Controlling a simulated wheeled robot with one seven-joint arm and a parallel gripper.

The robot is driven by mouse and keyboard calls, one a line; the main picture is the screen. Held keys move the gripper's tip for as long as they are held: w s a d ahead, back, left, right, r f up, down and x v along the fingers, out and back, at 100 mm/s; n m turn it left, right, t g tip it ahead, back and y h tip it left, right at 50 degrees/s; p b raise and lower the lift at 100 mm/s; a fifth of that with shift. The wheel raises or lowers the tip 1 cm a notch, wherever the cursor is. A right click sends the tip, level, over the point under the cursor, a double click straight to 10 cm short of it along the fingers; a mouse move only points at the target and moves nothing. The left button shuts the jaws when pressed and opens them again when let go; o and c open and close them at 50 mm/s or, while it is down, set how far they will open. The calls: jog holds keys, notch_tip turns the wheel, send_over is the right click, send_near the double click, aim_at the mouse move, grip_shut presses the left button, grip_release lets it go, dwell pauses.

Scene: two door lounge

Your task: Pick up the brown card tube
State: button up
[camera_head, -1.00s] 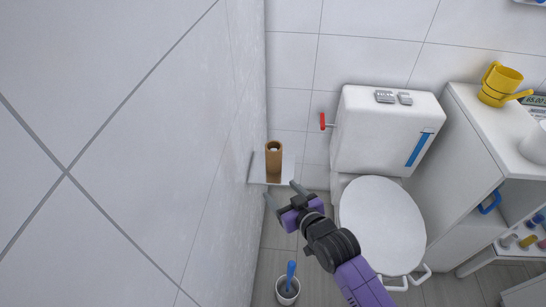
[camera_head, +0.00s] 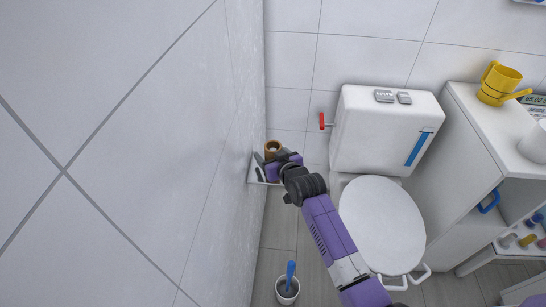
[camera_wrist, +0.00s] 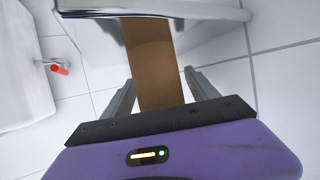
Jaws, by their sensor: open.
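The brown card tube (camera_head: 273,147) stands upright on a small shelf (camera_head: 256,176) at the wall in the head view. Only its top shows there; my gripper hides the rest. In the wrist view the tube (camera_wrist: 153,65) lies between the two grey fingers of my gripper (camera_wrist: 160,92). The fingers are open, one on each side of the tube, with a visible gap on both sides. In the head view my gripper (camera_head: 268,163) is at the shelf, in front of the tube.
The tiled wall (camera_head: 243,110) is close on the left. The toilet (camera_head: 382,222) with its cistern (camera_head: 375,130) stands right of the shelf. A red lever (camera_head: 322,121) sticks out at the cistern's left. A toilet brush pot (camera_head: 287,290) stands on the floor below.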

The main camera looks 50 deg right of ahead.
jog(key=shift+w+d+f, duration=0.15)
jog(key=shift+w+f, duration=0.05)
jog(key=shift+w, duration=0.2)
jog(key=c, duration=1.4)
